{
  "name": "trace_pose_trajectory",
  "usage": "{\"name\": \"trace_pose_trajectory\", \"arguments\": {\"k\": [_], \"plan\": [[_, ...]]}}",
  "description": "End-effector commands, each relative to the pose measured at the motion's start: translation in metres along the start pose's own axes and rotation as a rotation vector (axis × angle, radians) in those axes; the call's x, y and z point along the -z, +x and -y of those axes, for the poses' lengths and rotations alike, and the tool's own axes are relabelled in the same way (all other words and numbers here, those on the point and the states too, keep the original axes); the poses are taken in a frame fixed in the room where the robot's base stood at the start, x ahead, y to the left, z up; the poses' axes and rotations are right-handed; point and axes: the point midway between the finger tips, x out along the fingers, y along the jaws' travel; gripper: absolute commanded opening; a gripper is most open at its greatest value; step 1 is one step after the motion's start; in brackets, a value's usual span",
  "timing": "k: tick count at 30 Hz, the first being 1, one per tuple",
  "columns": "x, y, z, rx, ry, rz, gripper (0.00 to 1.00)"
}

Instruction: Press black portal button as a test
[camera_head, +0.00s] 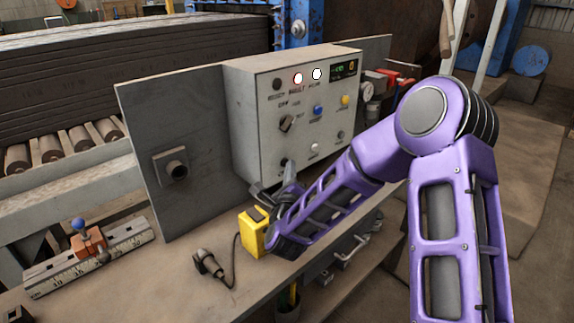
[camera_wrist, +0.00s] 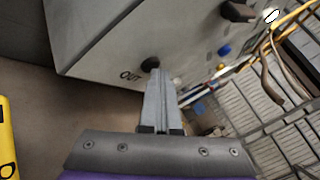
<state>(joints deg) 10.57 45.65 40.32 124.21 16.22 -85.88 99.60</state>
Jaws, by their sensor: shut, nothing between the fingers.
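The grey control box (camera_head: 245,125) stands on the bench, its front panel facing right of centre in the head view. A small black button (camera_head: 284,161) sits low on the panel's left side. In the wrist view this button (camera_wrist: 150,63) is beside the letters "OUT". My gripper (camera_head: 289,170) is shut and empty, with its fingers pointing at the panel. In the wrist view the gripper tips (camera_wrist: 156,74) are right at the button and overlap its lower edge. I cannot tell whether they touch it or whether it is pressed in.
The panel also has a black rotary switch (camera_head: 287,123), a blue button (camera_head: 317,110), a yellow button (camera_head: 345,99) and a white button (camera_head: 314,148). A yellow box (camera_head: 251,235) stands near my wrist. A black plug (camera_head: 208,264) lies on the bench.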

Motion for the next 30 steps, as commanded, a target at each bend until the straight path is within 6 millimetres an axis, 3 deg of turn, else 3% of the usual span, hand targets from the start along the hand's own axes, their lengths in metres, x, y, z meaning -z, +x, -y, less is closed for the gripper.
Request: {"name": "trace_pose_trajectory", "arguments": {"k": [30], "plan": [[0.010, -0.014, 0.010, 0.001, 0.000, 0.001, 0.00]]}}
